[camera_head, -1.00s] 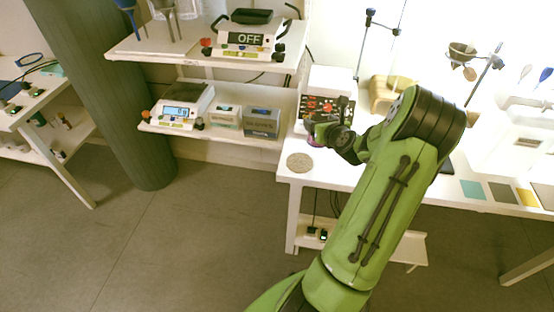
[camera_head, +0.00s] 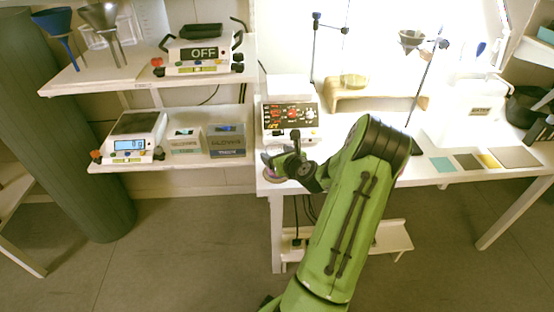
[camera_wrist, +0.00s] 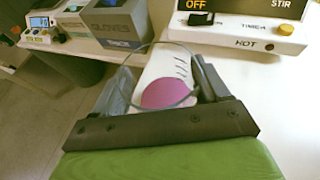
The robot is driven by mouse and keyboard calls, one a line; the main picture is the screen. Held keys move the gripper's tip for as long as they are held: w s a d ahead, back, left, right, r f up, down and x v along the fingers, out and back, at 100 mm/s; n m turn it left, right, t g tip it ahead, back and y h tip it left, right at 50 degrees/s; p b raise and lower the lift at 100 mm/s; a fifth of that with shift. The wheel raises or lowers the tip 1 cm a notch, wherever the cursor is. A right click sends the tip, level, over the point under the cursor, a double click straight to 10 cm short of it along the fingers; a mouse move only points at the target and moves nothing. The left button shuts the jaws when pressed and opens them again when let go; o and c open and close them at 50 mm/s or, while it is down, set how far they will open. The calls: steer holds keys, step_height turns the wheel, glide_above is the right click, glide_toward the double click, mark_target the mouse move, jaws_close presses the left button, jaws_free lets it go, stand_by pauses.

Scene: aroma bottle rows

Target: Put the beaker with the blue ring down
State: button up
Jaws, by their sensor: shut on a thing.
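My gripper (camera_wrist: 163,90) is shut on a clear glass beaker (camera_wrist: 168,60) with purple-pink contents, held between its two dark fingers in the wrist view. In the head view, my gripper (camera_head: 282,163) is at the left front corner of the white table (camera_head: 268,186), and a bit of the purple shows under it. I cannot make out a blue ring on the beaker, nor whether its base touches the table.
A stirrer hot plate (camera_head: 291,120) with a lit panel stands just behind my gripper. A wooden stand (camera_head: 375,101) is to its right. Left, a shelf holds a scale (camera_head: 133,138) and glove boxes (camera_head: 226,140). Colored tiles (camera_head: 467,161) lie farther right.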

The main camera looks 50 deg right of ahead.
steer(key=shift+r, duration=0.1)
steer(key=o, duration=1.2)
